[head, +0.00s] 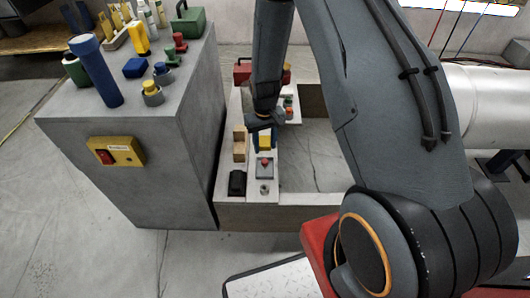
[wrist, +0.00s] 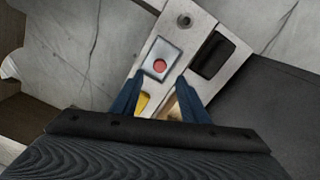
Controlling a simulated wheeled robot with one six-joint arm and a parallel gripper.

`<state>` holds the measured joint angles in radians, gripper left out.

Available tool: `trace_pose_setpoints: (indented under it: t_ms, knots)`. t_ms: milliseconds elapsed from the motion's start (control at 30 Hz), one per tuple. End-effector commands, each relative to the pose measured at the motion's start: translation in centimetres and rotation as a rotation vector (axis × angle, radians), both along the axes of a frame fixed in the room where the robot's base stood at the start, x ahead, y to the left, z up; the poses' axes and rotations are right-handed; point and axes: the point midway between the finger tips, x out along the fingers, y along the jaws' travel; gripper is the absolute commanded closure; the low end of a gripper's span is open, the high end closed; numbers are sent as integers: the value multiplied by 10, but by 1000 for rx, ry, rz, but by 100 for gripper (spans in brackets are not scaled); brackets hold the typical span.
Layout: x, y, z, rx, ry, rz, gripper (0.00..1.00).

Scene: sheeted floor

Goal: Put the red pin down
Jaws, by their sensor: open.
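In the wrist view the red pin (wrist: 159,66) is seen almost from above, on the same plate (wrist: 152,74). My gripper (head: 265,138) is above the board, just behind the plate. In the wrist view its blue fingers (wrist: 158,98) are apart and not touching the pin. A yellow piece (wrist: 142,103) shows between and below them, partly hidden.
A black block (head: 237,183) and wooden blocks (head: 240,145) stand left of the plate. A small round socket (head: 264,189) is in front. A tall grey cabinet (head: 180,130) bearing several tools and coloured pieces stands close on the left. The floor inside the frame at right is bare.

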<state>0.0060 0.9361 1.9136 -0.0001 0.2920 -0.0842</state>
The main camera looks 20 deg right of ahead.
Motion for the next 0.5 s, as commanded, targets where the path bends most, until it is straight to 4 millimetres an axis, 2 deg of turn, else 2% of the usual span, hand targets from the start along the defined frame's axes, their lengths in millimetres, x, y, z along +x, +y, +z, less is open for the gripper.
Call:
trace_pose_setpoints:
  t_ms: [33, 100, 367, 467, 500]
  knots:
    - [1, 0, 11, 0, -3, 0, 59]
    - [1, 0, 20, 0, -2, 0, 59]
    - [-1, 4, 46, 0, -4, 4, 59]
    - [-6, 13, 75, 3, -8, 12, 59]
    - [-9, 18, 90, 4, -9, 16, 59]
